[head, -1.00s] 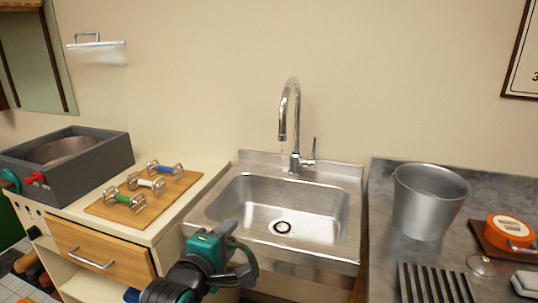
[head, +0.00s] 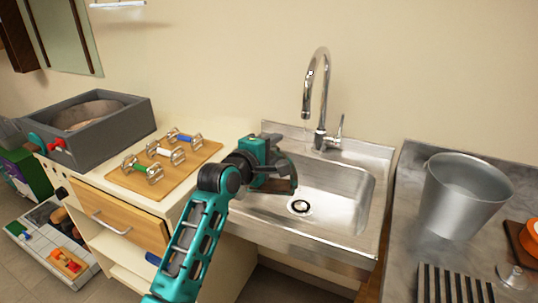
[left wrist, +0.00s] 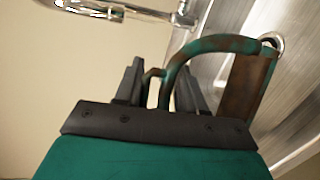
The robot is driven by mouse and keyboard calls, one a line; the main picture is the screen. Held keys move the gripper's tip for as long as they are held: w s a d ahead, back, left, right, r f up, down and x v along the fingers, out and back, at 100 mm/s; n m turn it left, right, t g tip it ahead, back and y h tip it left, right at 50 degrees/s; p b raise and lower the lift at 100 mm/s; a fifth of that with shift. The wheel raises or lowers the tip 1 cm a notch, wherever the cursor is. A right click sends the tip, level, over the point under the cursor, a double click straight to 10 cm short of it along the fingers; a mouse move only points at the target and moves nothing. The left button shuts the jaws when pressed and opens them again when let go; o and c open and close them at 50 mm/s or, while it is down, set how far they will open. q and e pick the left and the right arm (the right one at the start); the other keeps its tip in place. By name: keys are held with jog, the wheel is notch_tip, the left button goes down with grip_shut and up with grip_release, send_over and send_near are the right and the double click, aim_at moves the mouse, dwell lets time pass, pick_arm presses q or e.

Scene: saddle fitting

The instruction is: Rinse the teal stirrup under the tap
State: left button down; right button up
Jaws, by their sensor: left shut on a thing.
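The teal stirrup (left wrist: 222,44) has brown, dirty-looking patches along its curved bar and a brown flat part; it also shows dark in the head view (head: 284,184). My left gripper (left wrist: 160,92) is shut on one side of its bar. In the head view the left gripper (head: 279,160) holds the stirrup over the left part of the steel sink (head: 345,215). The tap (head: 325,75) arches above, its spout up and to the right of the gripper. It also shows in the left wrist view (left wrist: 125,11). My right gripper is out of view.
A wooden board (head: 198,163) with several small coloured-grip metal pieces lies on the left counter, near a grey box (head: 105,135). A metal bucket (head: 462,195) and a striped rack (head: 450,285) stand on the right counter. The sink's drain (head: 300,207) is clear.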

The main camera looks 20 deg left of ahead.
pick_arm(q)
jog(key=a+b+x, duration=0.1)
jog(key=b+x, duration=0.5)
jog(key=x, duration=0.4)
jog(key=shift+w+f, duration=0.15)
jog(key=shift+w, duration=0.2)
jog(key=shift+a, duration=0.15)
dwell(0.3)
jog(key=shift+d+p, duration=0.65)
jog(key=shift+p, duration=0.05)
jog(key=shift+a, duration=0.2)
jog(key=shift+a, duration=0.45)
jog(key=shift+d+p, duration=0.1)
jog(key=shift+p, duration=0.3)
